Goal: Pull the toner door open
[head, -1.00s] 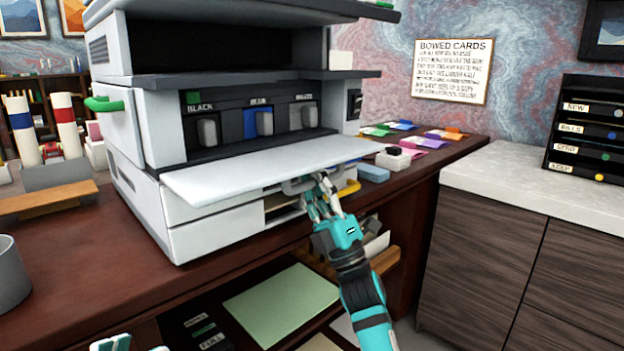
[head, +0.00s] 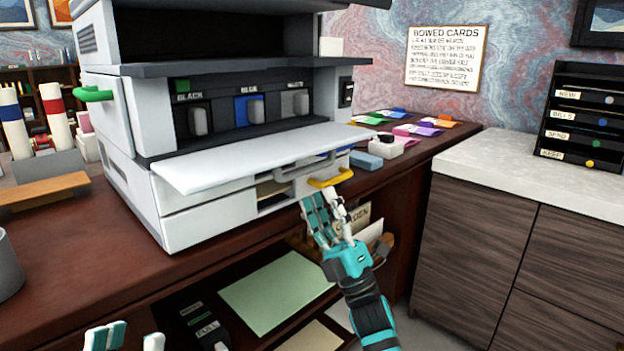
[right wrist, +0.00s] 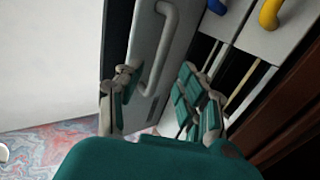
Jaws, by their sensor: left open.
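The printer's toner door (head: 250,160) is a pale flat panel, folded down and lying nearly level. Behind it the cartridge bay shows cartridges labelled black (head: 198,120) and blue (head: 255,108), with a grey one beside them. The door's grey handle (head: 305,167) hangs at its right front edge; it also shows in the right wrist view (right wrist: 160,50). My right gripper (head: 320,207) is open and empty, just below and in front of the handle. In the right wrist view its fingers (right wrist: 155,95) are spread apart. My left gripper (head: 125,338) is open at the bottom left edge, mostly cut off.
A yellow handle (head: 330,178) is on the printer's lower right drawer, close to my right fingers. A green handle (head: 93,94) sticks out on the left side. Below the desk is a shelf with green paper (head: 275,292). A pale-topped cabinet (head: 530,180) stands at right.

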